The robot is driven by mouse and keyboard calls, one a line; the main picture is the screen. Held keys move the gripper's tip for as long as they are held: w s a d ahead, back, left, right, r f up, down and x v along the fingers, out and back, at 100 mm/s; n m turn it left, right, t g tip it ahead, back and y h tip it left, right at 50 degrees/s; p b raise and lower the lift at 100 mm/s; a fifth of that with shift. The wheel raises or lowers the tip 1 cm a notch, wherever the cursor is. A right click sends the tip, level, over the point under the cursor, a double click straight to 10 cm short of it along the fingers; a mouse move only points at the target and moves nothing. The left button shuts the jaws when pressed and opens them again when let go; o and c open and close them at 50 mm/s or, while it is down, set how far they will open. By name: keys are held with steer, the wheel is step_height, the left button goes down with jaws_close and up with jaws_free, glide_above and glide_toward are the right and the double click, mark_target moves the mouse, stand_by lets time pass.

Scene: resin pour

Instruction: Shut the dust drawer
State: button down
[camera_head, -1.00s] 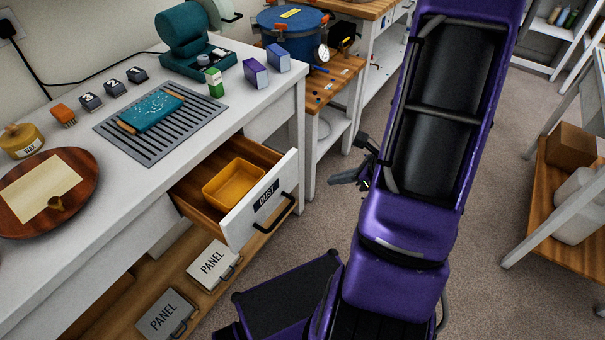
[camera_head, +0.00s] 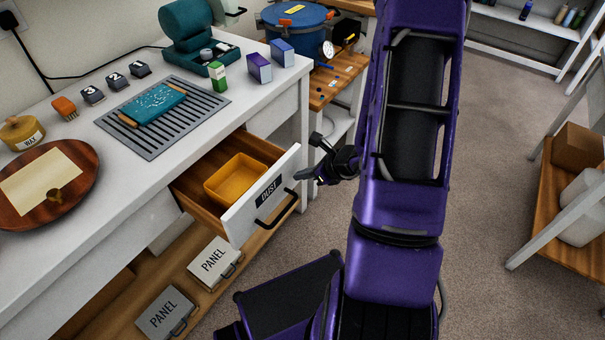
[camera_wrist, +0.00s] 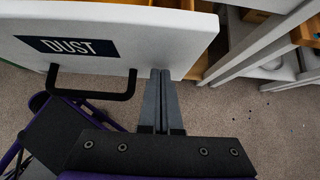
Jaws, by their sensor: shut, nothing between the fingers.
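The dust drawer (camera_head: 262,203) stands pulled out of the white bench, its white front labelled DUST. A black bar handle (camera_head: 275,207) is on the front, and a yellow bin (camera_head: 236,179) sits inside. My gripper (camera_head: 300,176) is shut and empty, close to the right end of the drawer front. In the wrist view, the drawer front (camera_wrist: 180,30) fills the top, with the handle (camera_wrist: 95,95) to the left of my gripper (camera_wrist: 161,72). The fingertips overlap the front's lower right part there; I cannot tell whether they touch it.
The white bench (camera_head: 120,190) holds a grey slatted mat (camera_head: 195,115), a round wooden board (camera_head: 85,165) and small boxes. Two PANEL cases (camera_head: 215,262) lie on the lower shelf. A wooden side bench (camera_head: 335,85) stands behind my gripper.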

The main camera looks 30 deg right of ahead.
steer(key=shift+w+a, duration=0.1)
steer(key=shift+w, duration=0.05)
steer(key=b, duration=0.4)
glide_toward(243, 142)
steer(key=a+f, duration=0.1)
steer(key=a, duration=0.1)
steer(key=w+a+f, duration=0.1)
steer(key=a+f, duration=0.1)
steer(key=shift+w+a+f, duration=0.15)
steer(key=shift+f, duration=0.15)
steer(key=shift+w+r, duration=0.1)
steer(key=shift+w, duration=0.05)
steer(key=shift+w+a+r, duration=0.1)
steer(key=shift+a, duration=0.05)
